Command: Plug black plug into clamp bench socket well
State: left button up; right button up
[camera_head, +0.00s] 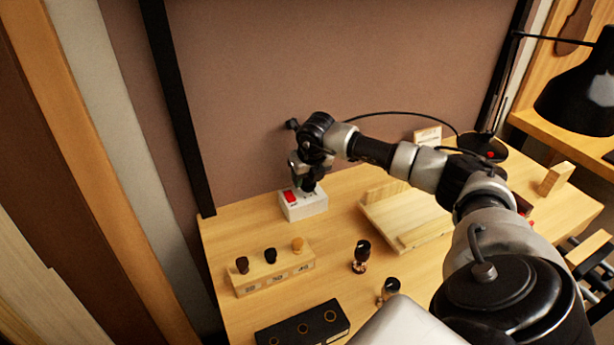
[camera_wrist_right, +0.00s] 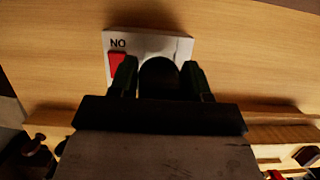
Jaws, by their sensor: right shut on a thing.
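A white bench socket (camera_head: 304,211) with a red switch (camera_head: 290,196) stands on the bench towards the back left. My right gripper (camera_head: 309,184) points down right over the socket, beside the switch. In the right wrist view, the gripper (camera_wrist_right: 159,85) is shut on the dark round black plug (camera_wrist_right: 160,70), one finger on each side. The plug covers part of the white socket top (camera_wrist_right: 181,44), so the well is hidden. I cannot tell whether the plug is seated or just above. My left gripper is out of view.
A wooden block with several knobs (camera_head: 275,276) stands in front of the socket. A wooden tray (camera_head: 405,222) lies to its right under my arm. A dark knobbed bottle (camera_head: 361,256) and a black box with holes (camera_head: 303,329) are nearer. A black lamp (camera_head: 582,90) hangs at right.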

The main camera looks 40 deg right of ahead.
jog(key=shift+f+b, duration=0.85)
jog(key=shift+f, duration=0.3)
jog(key=o, duration=1)
jog(key=shift+c, duration=0.2)
jog(key=d+v, duration=0.1)
jog(key=v, duration=1)
jog(key=shift+a+b, duration=0.25)
jog(key=shift+b, duration=0.1)
jog(key=shift+f, duration=0.1)
